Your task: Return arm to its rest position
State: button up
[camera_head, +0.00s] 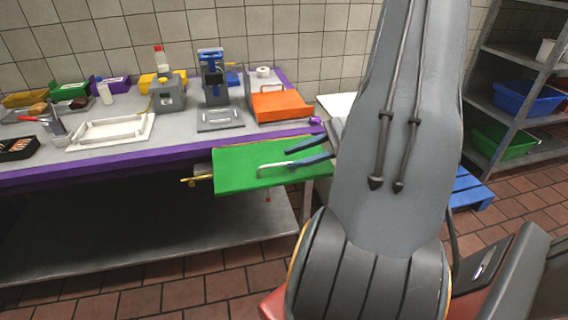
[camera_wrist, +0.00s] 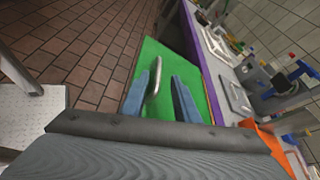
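My gripper (camera_head: 292,159) shows in the head view at the end of my grey arm, over a green board (camera_head: 240,172). Its two blue-grey fingers are apart, and I see nothing held between them. In the wrist view the fingers of my gripper (camera_wrist: 165,72) are also spread, with the green board (camera_wrist: 152,52) behind them. A bent silver handle (camera_head: 275,166) shows at the board near the lower finger; it also shows in the wrist view (camera_wrist: 153,85). I cannot tell whether a finger touches it. My arm hides much of the right side in the head view.
A purple-edged table (camera_head: 150,157) holds a white tray (camera_head: 110,131), a blue-topped device (camera_head: 212,75) and an orange board (camera_head: 281,106). A shelf with a blue bin (camera_head: 525,98) and a green bin (camera_head: 503,141) stands at right. A blue pallet (camera_head: 468,190) lies on the floor.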

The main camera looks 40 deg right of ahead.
jog(key=shift+s+d+r, duration=0.25)
jog(key=shift+s+d, duration=0.15)
jog(key=shift+d, duration=0.15)
jog(key=s+a+r+n+g+h, duration=0.1)
jog(key=a+n+g+h, duration=0.2)
jog(key=a+n, duration=0.7)
jog(key=s+a+r+n+g+h, duration=0.1)
jog(key=a+n+g+h, duration=0.3)
jog(key=a, duration=1.3)
jog(key=s+n+h, duration=0.1)
jog(key=n+h, duration=0.3)
jog(key=n, duration=0.2)
jog(key=shift+s, duration=0.15)
